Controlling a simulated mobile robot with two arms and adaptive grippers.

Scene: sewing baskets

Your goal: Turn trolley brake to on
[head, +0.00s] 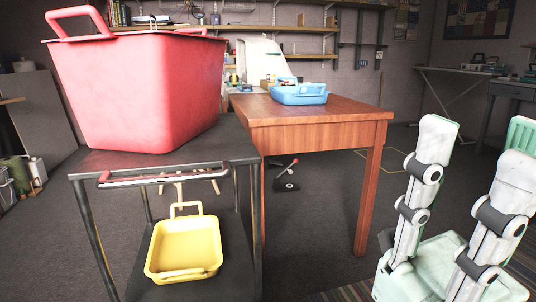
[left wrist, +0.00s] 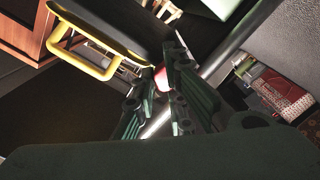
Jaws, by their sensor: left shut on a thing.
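The trolley (head: 210,150) is a dark metal cart with two shelves at the left of the head view. My left gripper (left wrist: 158,85) is outside the head view. In the left wrist view its dark fingers are shut on a bright metal rod (left wrist: 155,124), with a red end (left wrist: 160,77) showing between them. I cannot tell for sure whether this is the brake lever; its setting is hidden.
A red basket (head: 140,90) stands on the trolley top and a yellow basket (head: 190,243) on its lower shelf. A wooden table (head: 340,108) holds a blue basket (head: 300,95). A black base with a red-tipped lever (head: 286,187) is on the floor beneath it.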

